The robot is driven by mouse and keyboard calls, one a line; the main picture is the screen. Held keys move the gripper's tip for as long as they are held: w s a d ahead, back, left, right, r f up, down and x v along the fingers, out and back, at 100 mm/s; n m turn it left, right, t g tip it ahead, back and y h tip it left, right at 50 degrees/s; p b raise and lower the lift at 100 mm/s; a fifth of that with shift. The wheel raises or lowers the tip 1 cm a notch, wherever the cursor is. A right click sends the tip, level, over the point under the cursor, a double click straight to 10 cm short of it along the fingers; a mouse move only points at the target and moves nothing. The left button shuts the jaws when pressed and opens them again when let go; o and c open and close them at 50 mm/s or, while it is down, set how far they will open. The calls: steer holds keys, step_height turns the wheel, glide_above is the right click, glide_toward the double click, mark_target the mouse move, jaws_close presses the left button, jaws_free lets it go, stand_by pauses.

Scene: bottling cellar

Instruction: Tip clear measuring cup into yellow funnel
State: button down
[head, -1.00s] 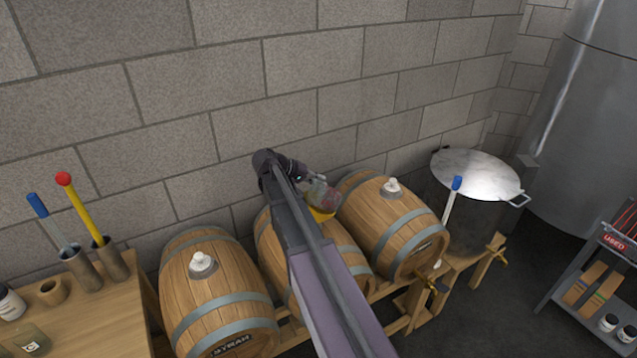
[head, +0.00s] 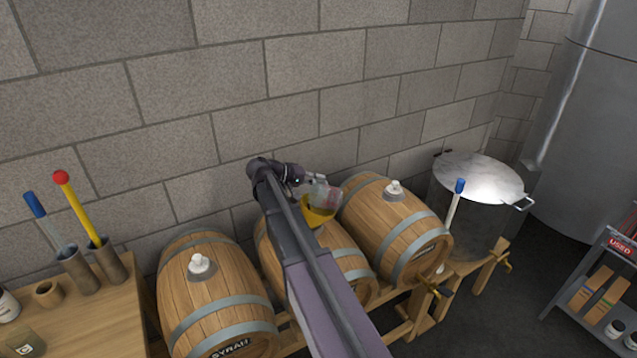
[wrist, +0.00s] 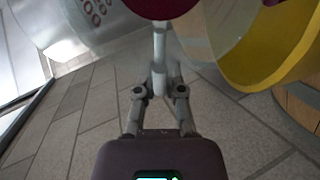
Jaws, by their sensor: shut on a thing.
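The clear measuring cup (head: 326,196) has a pinkish tint inside and is held above the yellow funnel (head: 318,217). The funnel stands on top of the middle barrel. My gripper (head: 311,180) is shut on the cup from the left in the head view. The cup looks tilted, but its exact angle is hard to tell. In the wrist view, my gripper's fingers (wrist: 160,50) reach up to a dark red shape at the top edge. The cup's clear wall (wrist: 222,30) overlaps the large yellow funnel (wrist: 268,62) at the right. The funnel's spout is hidden.
White-bunged barrels stand left (head: 215,300) and right (head: 392,225) of the middle barrel (head: 345,265). A lidded steel pot (head: 480,185) is farther right. A wooden table (head: 95,320) with tool holders is at the left. The block wall (head: 230,90) is close behind.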

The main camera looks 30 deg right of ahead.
steer(key=shift+w+a+r+g+h+b, duration=0.15)
steer(key=shift+a+r+h+b, duration=0.1)
steer(key=shift+h+b, duration=0.85)
steer(key=shift+s+a+r+g+h+b, duration=0.2)
steer(key=shift+h+b, duration=0.55)
steer(key=shift+b, duration=0.65)
steer(key=shift+w+a+r+g+h+b, duration=0.2)
steer(key=shift+a+h+b, duration=0.1)
steer(key=shift+h+b, duration=0.8)
steer(key=shift+r+y+p, duration=0.25)
steer(key=shift+y+p, duration=0.3)
steer(key=shift+p, duration=0.3)
stand_by(0.6)
steer(key=shift+r+t+y+p, duration=0.25)
steer(key=shift+y+p, duration=0.75)
steer(key=shift+p, duration=0.85)
steer(key=shift+r+t+y+p, duration=0.25)
steer(key=shift+y+p, duration=0.75)
steer(key=shift+p, duration=0.85)
steer(key=shift+r+m+t+y+p, duration=0.2)
steer(key=shift+y+p, duration=0.7)
steer(key=shift+p, duration=0.6)
steer(key=shift+r+m+t+y+p, duration=0.1)
steer(key=shift+r+t+y+p, duration=0.2)
steer(key=shift+y+p, duration=0.9)
steer(key=shift+r+m+t+y+p, duration=0.2)
steer(key=shift+y+p, duration=0.4)
steer(key=shift+p, duration=1.15)
